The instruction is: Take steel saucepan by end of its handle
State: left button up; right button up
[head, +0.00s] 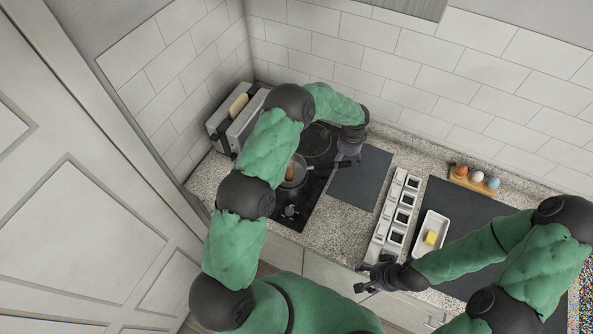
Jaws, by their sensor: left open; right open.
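The steel saucepan (298,183) stands on the black hob at the left of the counter. My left arm covers part of it. A brown piece (290,171) shows at the pan; I cannot tell whether it is the handle or something inside. The end of the handle cannot be made out. My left gripper (346,158) is open and empty, right of the saucepan, above the hob's right edge and the dark mat. My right gripper (364,289) is open and empty near the counter's front edge, well away from the pan.
A toaster (240,122) with bread stands at the back left. A dark mat (361,178) lies bare right of the hob (318,146). Further right are a white row of small compartments (381,229), a white dish (443,222) with a yellow block, and an egg holder (473,181).

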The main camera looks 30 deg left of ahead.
aim_at(344, 163)
pick_arm(q)
jog(key=shift+w+a+f+p, duration=0.1)
jog(key=shift+f+p, duration=0.25)
jog(key=shift+f, duration=1.05)
jog(key=shift+w+a+f+p, duration=0.1)
jog(key=shift+f+p, duration=0.2)
jog(key=shift+f, duration=1.05)
grip_shut()
jog(key=shift+r, duration=0.1)
